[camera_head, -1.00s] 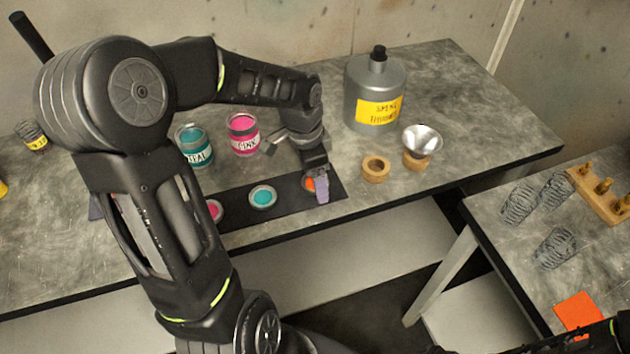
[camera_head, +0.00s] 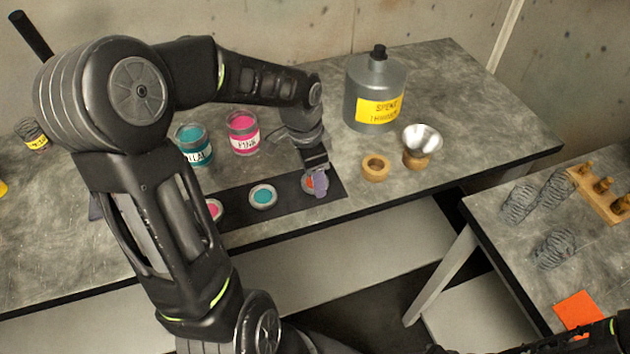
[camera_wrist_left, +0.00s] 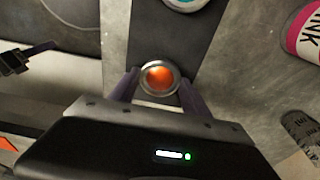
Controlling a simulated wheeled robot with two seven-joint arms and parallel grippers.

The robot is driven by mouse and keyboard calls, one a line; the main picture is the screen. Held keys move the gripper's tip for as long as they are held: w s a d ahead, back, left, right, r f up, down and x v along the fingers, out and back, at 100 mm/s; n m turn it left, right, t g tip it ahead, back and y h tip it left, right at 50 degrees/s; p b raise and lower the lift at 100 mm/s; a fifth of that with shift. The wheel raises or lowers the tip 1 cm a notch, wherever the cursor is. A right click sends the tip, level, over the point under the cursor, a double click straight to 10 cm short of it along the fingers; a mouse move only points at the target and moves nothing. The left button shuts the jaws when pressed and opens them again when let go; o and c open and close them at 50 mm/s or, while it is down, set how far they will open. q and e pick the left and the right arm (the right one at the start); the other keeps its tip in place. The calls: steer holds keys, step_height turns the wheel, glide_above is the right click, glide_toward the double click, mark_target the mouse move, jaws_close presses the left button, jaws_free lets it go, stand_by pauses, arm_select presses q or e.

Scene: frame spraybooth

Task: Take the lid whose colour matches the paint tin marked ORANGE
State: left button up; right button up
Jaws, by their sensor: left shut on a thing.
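An orange lid (camera_head: 309,183) with a grey rim lies at the right end of the dark mat (camera_head: 333,187). My left gripper (camera_head: 318,184) reaches down onto it, its purple fingers partly covering it. In the left wrist view the orange lid (camera_wrist_left: 159,78) sits between the two fingers of my left gripper (camera_wrist_left: 160,88), which is shut on it. A teal lid (camera_head: 263,196) and a pink lid (camera_head: 214,209), partly behind my arm, lie to its left. A teal tin (camera_head: 193,150) and a pink tin (camera_head: 242,135) stand behind. No tin marked ORANGE shows.
A grey bottle with a yellow label (camera_head: 375,95), a wooden ring (camera_head: 375,169) and a metal funnel on a wooden ring (camera_head: 421,140) stand to the right.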

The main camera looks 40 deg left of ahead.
arm_select(q)
steer(key=c, duration=0.4)
steer(key=shift+r, duration=0.1)
step_height(320, 180, up, 10)
steer(key=shift+b, duration=0.45)
stand_by(0.4)
